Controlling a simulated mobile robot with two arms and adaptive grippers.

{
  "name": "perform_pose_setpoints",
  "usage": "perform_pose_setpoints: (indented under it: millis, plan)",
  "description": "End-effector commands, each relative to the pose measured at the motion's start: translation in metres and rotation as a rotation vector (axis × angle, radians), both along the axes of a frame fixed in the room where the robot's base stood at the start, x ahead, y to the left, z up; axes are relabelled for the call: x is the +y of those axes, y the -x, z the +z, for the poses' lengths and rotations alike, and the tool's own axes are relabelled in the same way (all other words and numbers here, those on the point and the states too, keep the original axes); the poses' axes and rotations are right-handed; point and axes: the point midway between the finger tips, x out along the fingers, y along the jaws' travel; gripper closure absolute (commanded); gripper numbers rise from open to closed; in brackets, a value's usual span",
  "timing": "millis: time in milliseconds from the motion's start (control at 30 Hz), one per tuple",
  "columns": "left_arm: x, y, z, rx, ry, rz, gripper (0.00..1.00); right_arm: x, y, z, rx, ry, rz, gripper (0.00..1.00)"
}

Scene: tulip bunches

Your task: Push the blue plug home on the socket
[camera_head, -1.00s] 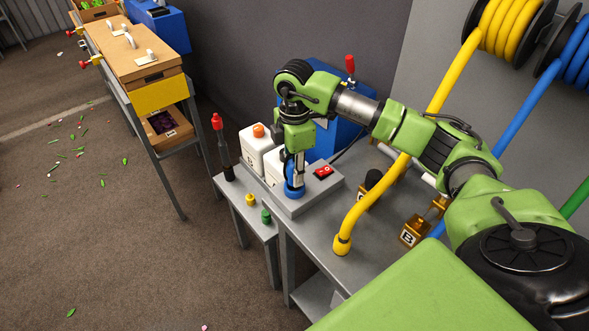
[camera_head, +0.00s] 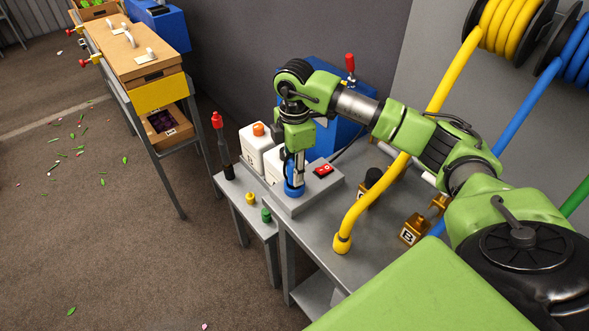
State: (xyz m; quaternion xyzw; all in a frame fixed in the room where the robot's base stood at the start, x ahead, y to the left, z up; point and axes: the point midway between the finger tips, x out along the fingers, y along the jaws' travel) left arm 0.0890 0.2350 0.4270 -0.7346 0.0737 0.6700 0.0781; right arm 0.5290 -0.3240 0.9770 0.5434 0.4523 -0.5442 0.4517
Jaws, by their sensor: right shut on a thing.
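The blue plug (camera_head: 293,191) stands upright low over the grey socket box (camera_head: 310,196) on the table. My right gripper (camera_head: 294,180) points straight down and is shut on the plug from above. Whether the plug is fully seated cannot be told, as its lower edge and the socket opening are hidden. My left gripper is not in view.
A red switch (camera_head: 322,170) sits on the box close to the plug. White bottles (camera_head: 255,146) stand behind it. A yellow cap (camera_head: 250,198) and a green cap (camera_head: 266,215) are on the side stand. The yellow hose (camera_head: 365,205) ends on the table to the right.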

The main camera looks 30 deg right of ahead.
Motion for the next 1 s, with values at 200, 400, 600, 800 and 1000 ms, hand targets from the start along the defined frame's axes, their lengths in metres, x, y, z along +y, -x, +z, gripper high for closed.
perform_pose_setpoints:
  millis: [200, 400, 600, 800, 1000]
  plan:
    - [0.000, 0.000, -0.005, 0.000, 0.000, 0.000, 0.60, 0.000, 0.000, -0.007, 0.000, 0.000, 0.000, 0.97]
    - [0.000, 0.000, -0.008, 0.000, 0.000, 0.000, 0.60, 0.000, 0.000, -0.012, 0.001, 0.000, 0.000, 0.97]
    - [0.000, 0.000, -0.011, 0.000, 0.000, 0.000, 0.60, 0.000, 0.000, -0.017, 0.001, 0.000, 0.000, 0.97]
    - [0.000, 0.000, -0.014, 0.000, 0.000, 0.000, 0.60, 0.000, 0.000, -0.022, 0.001, 0.000, 0.000, 0.97]
    - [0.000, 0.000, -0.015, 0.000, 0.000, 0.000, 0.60, 0.000, 0.000, -0.024, 0.001, 0.001, 0.000, 0.55]
